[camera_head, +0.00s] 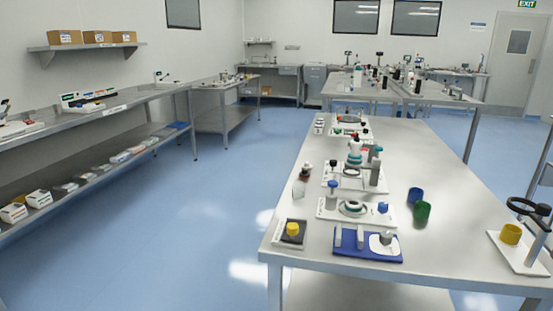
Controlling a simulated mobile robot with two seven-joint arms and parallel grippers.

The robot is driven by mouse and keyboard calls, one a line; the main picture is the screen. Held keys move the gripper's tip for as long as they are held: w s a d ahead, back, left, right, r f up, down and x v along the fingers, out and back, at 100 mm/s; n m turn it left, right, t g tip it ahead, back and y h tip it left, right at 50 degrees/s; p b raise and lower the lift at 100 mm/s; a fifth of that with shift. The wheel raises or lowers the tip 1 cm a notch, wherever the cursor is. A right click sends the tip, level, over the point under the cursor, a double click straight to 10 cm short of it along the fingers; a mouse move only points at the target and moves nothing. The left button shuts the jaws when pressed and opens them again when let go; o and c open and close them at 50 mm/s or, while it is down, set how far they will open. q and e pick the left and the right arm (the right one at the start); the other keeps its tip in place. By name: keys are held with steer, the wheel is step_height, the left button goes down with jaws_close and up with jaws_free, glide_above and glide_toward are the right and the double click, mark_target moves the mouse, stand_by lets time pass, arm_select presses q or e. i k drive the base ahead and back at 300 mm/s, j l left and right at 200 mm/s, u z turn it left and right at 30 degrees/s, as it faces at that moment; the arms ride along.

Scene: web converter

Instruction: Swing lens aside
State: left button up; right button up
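A dark ring-shaped lens (529,207) is on a stand at the right edge of the near steel table. The stand rises from a white base plate (517,255). A yellow cylinder (510,234) stands on this plate, below and slightly left of the ring. Neither of my grippers is in view.
The steel table (440,250) has bare room around a blue cup (415,195) and a green cup (422,212). A blue tray (367,244), a small tray with a yellow knob (292,230) and white fixtures stand along its left side. The blue floor (170,240) is open.

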mark_target(541, 210)
steer(key=z, duration=1.55)
